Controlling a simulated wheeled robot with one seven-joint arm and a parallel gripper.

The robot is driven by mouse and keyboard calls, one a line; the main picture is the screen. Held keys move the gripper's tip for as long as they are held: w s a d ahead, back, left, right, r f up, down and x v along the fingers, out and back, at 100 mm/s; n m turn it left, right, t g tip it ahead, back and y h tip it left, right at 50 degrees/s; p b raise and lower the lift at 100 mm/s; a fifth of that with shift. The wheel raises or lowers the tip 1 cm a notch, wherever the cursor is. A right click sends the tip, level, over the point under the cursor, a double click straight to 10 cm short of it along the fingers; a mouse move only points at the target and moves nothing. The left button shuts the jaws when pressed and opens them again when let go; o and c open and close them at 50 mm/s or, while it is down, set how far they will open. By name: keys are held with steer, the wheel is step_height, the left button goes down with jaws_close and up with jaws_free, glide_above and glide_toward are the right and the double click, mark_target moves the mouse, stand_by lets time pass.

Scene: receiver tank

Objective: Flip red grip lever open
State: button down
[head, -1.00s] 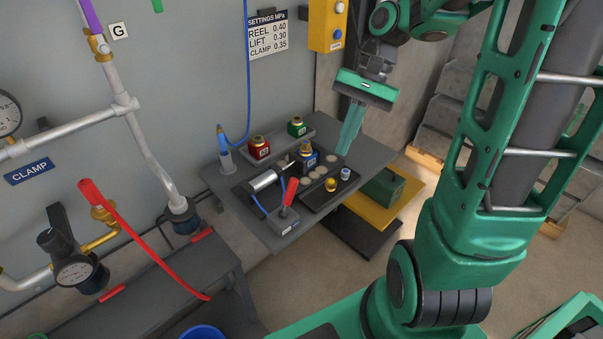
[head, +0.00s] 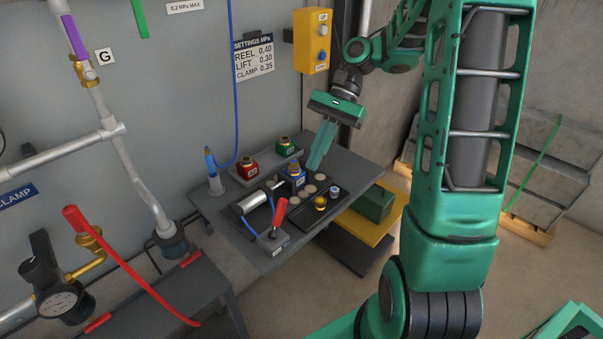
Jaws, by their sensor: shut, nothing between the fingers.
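The red grip lever (head: 279,213) stands tilted up from a small grey block (head: 272,241) at the near front of the grey bench, in the head view. My gripper (head: 315,164) is shut and empty. Its green fingers point down over the back right of the bench, up and to the right of the lever and clear of it. The fingertips appear close beside a blue bottle (head: 297,179); I cannot tell whether they touch it.
A metal cylinder (head: 253,201) lies beside the lever. A black tray (head: 306,213) holds discs and small jars. Red (head: 247,168) and green (head: 284,147) bottles stand behind. A blue-tipped tool (head: 212,172) stands at left. A yellow button box (head: 313,42) hangs on the wall.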

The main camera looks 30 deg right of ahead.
mark_target(280, 212)
steer(key=x, duration=0.9)
steer(key=shift+s+a, duration=0.1)
steer(key=shift+s+a+r, duration=0.25)
steer(key=shift+a, duration=0.25)
steer(key=shift+s+a+r, duration=0.25)
steer(key=shift+a, duration=0.3)
steer(key=shift+s+a+r, duration=0.25)
steer(key=shift+s+a, duration=0.05)
steer(key=shift+a, duration=0.2)
steer(key=shift+a+r, duration=0.1)
steer(key=shift+a, duration=0.05)
